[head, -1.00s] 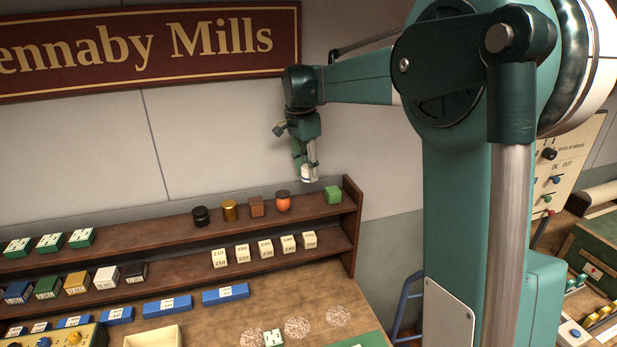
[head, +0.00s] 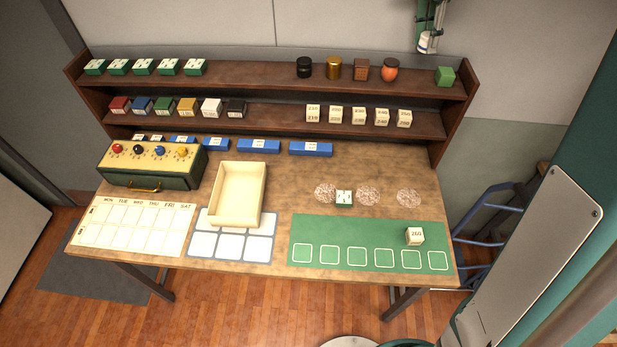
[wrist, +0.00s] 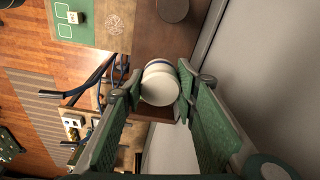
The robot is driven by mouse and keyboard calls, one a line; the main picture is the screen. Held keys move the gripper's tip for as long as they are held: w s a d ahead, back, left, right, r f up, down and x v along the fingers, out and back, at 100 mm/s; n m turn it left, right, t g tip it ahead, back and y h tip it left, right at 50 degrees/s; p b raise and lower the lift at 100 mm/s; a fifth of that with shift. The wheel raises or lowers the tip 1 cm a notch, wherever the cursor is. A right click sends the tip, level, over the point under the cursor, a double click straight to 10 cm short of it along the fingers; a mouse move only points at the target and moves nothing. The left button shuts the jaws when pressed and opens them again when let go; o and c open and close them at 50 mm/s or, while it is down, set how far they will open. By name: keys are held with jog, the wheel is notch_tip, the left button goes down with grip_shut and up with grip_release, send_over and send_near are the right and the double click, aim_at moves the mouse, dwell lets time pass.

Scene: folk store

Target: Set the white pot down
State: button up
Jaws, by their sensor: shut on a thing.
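The white pot (wrist: 160,84) is round with a blue band near its rim. In the wrist view it sits between the two green fingers of my gripper (wrist: 159,90), which are shut on it. In the head view my gripper (head: 430,34) shows at the top edge, with the white pot (head: 427,43) at its lower end. The pot appears in the air above the right part of the top shelf (head: 280,83), apart from the shelf.
Bare shelf shows between the orange pot and the green block. The shelf's right side panel (head: 458,112) and the wall are close by.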

jog(key=r, duration=0.4)
jog(key=shift+a+r, duration=0.15)
jog(key=shift+a, duration=0.05)
jog(key=s+a+b, duration=0.3)
jog(key=s+a, duration=0.5)
jog(key=a, duration=0.4)
jog(key=s+a+b, duration=0.3)
jog(key=s+a, duration=0.5)
jog(key=a, duration=0.4)
jog(key=s+a+b, duration=0.3)
jog(key=s+a, duration=0.5)
jog(key=a, duration=0.4)
notch_tip(320, 180, down, 42)
jog(key=shift+d, duration=0.2)
jog(key=shift+w, duration=0.1)
jog(key=shift+f, duration=2.85)
jog(key=shift+f, duration=2.1)
